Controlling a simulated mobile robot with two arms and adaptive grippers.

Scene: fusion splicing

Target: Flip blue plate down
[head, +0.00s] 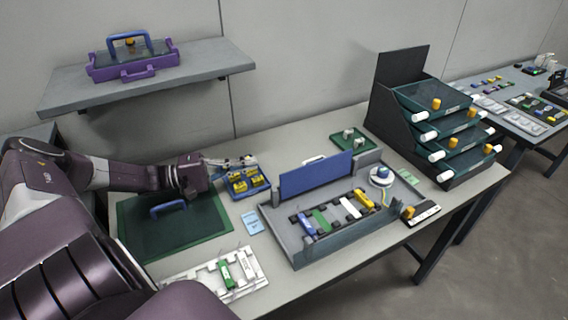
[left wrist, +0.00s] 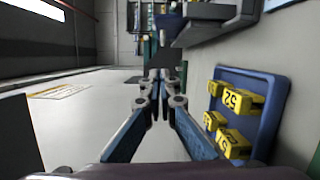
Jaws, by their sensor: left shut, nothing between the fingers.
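The blue plate (head: 316,176) stands upright along the back side of the grey splicing fixture (head: 290,238), near the middle of the table in the head view. My left gripper (head: 250,161) is shut and empty, to the left of the plate and apart from it, over the back of the small blue tray. Its closed fingers (left wrist: 160,90) also show in the left wrist view, with nothing between them. My right gripper is not in view.
The blue tray (left wrist: 270,88) holds yellow numbered blocks (head: 238,186), close to my left gripper. In the fixture lie coloured pieces (head: 322,221). A green board with a blue handle (head: 168,207) lies left. A drawer rack (head: 437,103) stands right; a white rack (head: 185,280) lies in front.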

